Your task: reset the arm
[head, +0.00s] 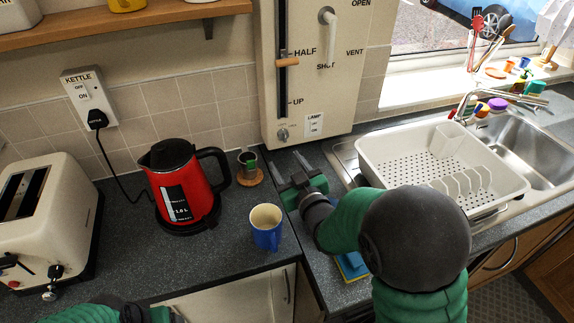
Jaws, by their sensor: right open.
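My right arm comes up from the bottom right. Its green and dark gripper (287,164) is open and empty over the counter, with its fingers pointing away toward the back wall. It is just right of a small dark cup on a round cork coaster (250,177) and beyond a blue mug (266,228). My left gripper (163,315) shows only in part at the bottom edge; its fingers cannot be made out.
A red kettle (182,187) and a cream toaster (48,215) stand on the left. A white dish rack (400,150) and sink (535,150) are on the right. A yellow-and-blue sponge (350,266) lies partly under my right arm. A panel (340,70) stands behind.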

